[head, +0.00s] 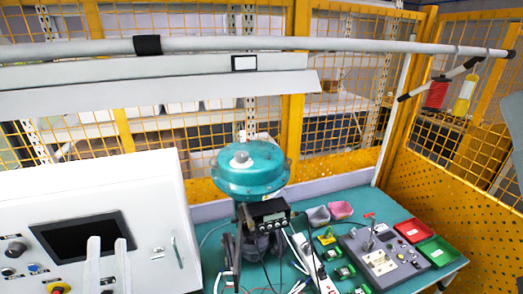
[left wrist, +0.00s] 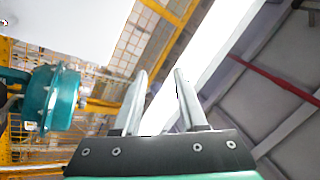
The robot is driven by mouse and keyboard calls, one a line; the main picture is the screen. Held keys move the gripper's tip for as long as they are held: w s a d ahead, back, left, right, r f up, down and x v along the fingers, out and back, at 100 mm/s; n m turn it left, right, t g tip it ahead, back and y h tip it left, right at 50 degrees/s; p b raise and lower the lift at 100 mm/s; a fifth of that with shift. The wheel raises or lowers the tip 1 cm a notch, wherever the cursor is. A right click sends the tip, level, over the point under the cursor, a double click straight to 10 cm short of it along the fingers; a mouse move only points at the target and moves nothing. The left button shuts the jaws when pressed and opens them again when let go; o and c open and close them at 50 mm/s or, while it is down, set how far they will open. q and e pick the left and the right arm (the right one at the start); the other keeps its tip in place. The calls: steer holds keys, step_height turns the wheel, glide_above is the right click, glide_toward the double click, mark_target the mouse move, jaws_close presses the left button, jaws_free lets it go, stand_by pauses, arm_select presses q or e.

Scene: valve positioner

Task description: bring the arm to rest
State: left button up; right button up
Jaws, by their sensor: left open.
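My left gripper (head: 107,240) shows at the lower left of the head view, its two pale fingers pointing up in front of the white control cabinet. In the left wrist view the fingers of the left gripper (left wrist: 160,72) stand apart with nothing between them. The valve positioner with its teal round actuator (head: 252,170) stands on the bench in the middle of the head view, to the right of the gripper and apart from it. The teal actuator also shows at the left of the left wrist view (left wrist: 62,98). My right gripper is not in view.
The white control cabinet (head: 155,185) carries a dark screen (head: 72,238) and knobs. The teal bench (head: 378,208) holds a grey control box (head: 375,258), a red tray (head: 413,229), a green tray (head: 438,250) and small parts. Yellow mesh fencing (head: 440,140) stands behind and at right.

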arm_select(q)
steer(key=s+d+r+n+t+h+p, duration=0.1)
steer(key=r+h+p, duration=0.3)
steer(key=r, duration=0.9)
steer(key=s+d+r+n+t+h+p, duration=0.1)
steer(key=s+d+r+t+h+p, duration=0.3)
steer(key=r, duration=1)
steer(key=s+d+r+n+t+h+p, duration=0.1)
steer(key=s+d+r+t+h+p, duration=0.1)
steer(key=r+p, duration=0.6)
step_height(320, 180, up, 6)
steer(key=d+h, duration=0.1)
steer(key=h, duration=0.1)
steer(key=shift+s+n+t+h, duration=0.2)
steer(key=shift+n+t+h, duration=0.2)
